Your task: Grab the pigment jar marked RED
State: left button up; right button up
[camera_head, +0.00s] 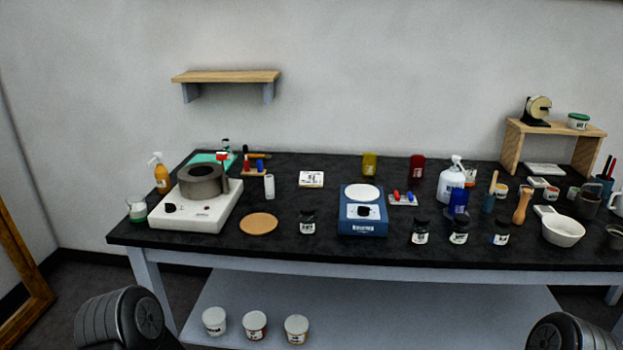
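Several small dark-lidded glass jars with white labels stand upright on the black tabletop (280,250). One jar (307,222) is alone left of the blue-based device. Three more stand in a row to its right: a left jar (420,230), a middle jar (459,231) and a right jar (501,232), whose label has a blue tint. The label words are too small to read, so I cannot tell which is marked RED. Rounded dark parts of my arms show at the bottom left and bottom right. Neither gripper is in view.
A blue-based device (363,221) stands mid-table. A white device with a grey pot (203,182) is at the left. Three white tubs (255,325) sit on the lower shelf.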

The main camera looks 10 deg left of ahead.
aim_at(419, 228)
jog(key=k+l, duration=0.1)
jog(key=l, duration=0.3)
jog(key=k+l, duration=0.1)
jog(key=l, duration=0.3)
jog(key=k+l, duration=0.1)
jog(key=l, duration=0.3)
